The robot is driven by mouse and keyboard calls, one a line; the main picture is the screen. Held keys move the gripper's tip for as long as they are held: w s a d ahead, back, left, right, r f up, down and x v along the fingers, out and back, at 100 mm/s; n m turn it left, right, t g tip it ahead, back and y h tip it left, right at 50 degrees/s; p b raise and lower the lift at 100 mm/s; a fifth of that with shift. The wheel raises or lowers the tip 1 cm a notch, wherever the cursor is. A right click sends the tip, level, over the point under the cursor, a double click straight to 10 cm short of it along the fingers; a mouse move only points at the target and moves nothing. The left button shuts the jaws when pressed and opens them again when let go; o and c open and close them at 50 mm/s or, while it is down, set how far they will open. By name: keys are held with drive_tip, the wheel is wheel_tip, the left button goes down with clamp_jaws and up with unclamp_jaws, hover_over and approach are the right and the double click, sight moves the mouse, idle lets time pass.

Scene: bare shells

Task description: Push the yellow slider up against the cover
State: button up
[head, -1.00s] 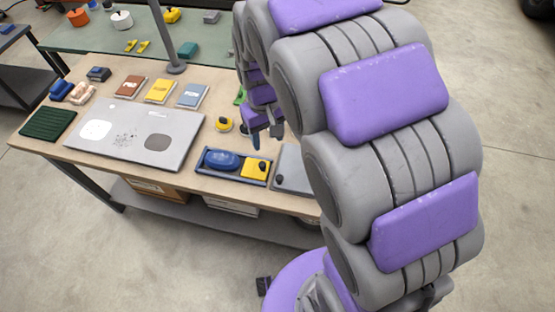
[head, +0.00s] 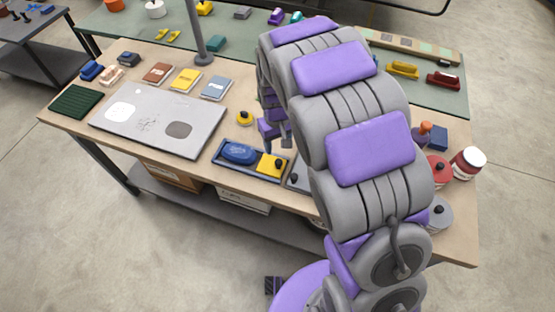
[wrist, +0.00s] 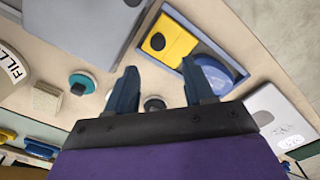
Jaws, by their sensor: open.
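The yellow slider (head: 266,161) with a black knob lies at the right end of a blue-grey tray (head: 217,158) near the table's front edge. The blue oval cover (head: 238,153) lies in the same tray, just left of the slider. I cannot tell whether they touch. In the wrist view the slider (wrist: 179,43) is beyond my fingertips, and the cover (wrist: 225,70) is partly hidden by the right finger. My gripper (wrist: 159,76) is open and empty, with its two dark fingers apart. In the head view my gripper (head: 276,132) is just behind the tray, partly hidden by my arm.
A large light grey panel (head: 150,105) lies left of the tray. A grey plate (head: 297,178) is close on the tray's right, partly behind my arm.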

sight(278, 161)
drive_tip(key=f, duration=0.5)
drive_tip(key=f+b, duration=0.1)
drive_tip(key=f, duration=0.1)
drive_tip(key=shift+d+f, duration=0.25)
drive_tip(key=shift+a+f, duration=0.15)
drive_tip(key=shift+f, duration=0.45)
drive_tip(key=shift+c, duration=0.2)
clamp_jaws()
